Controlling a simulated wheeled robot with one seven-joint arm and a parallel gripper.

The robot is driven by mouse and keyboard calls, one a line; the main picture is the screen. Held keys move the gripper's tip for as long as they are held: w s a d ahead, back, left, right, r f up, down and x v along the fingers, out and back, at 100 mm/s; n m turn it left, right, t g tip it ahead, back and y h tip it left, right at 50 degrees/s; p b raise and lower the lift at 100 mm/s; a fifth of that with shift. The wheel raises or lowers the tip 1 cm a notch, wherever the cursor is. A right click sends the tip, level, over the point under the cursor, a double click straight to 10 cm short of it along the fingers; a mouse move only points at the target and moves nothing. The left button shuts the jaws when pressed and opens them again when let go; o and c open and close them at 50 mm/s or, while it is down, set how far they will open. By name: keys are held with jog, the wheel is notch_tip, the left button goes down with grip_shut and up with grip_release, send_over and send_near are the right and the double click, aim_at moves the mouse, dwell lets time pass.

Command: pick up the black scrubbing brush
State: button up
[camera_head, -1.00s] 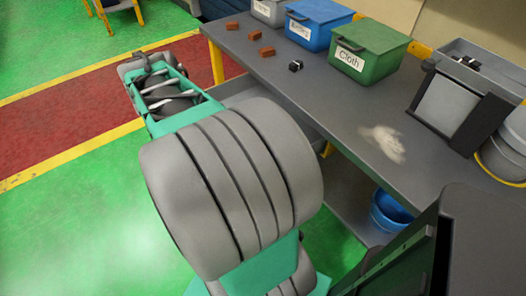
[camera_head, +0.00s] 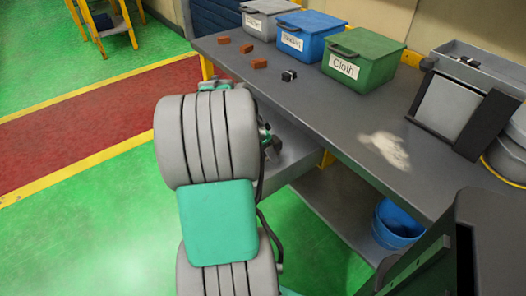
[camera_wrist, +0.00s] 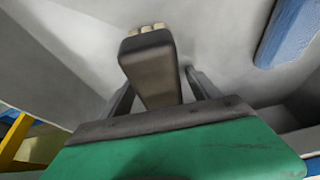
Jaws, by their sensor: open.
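A dark brush (camera_wrist: 150,65) with pale bristles at its far end lies inside a grey drawer in the wrist view. My gripper (camera_wrist: 160,80) is open, with one finger on either side of the brush's near part. I cannot tell whether the fingers touch it. In the head view, my gripper (camera_head: 270,143) is partly hidden behind my arm, at the open grey drawer (camera_head: 296,155) below the workbench top. The brush is not visible in the head view.
A blue object (camera_wrist: 290,32) lies to the right in the drawer. The workbench (camera_head: 345,115) carries a green bin labelled Cloth (camera_head: 372,65), a blue bin (camera_head: 305,38), red-brown blocks (camera_head: 259,63) and a small black part (camera_head: 289,76). A blue bucket (camera_head: 397,225) stands below.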

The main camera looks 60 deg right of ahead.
jog(key=shift+f, duration=0.15)
grip_shut()
dwell(0.8)
jog(key=shift+r, duration=0.55)
jog(key=r+p, duration=0.1)
jog(key=r, duration=0.2)
jog(key=shift+a+r, duration=0.2)
jog(key=s+a+r, duration=0.1)
jog(key=a+r, duration=0.3)
jog(key=a, duration=0.2)
jog(key=s+a+r+p, duration=0.1)
jog(key=a+r, duration=0.3)
jog(key=a, duration=0.3)
jog(key=shift+s+a+r, duration=0.15)
jog(key=shift+s+r, duration=0.25)
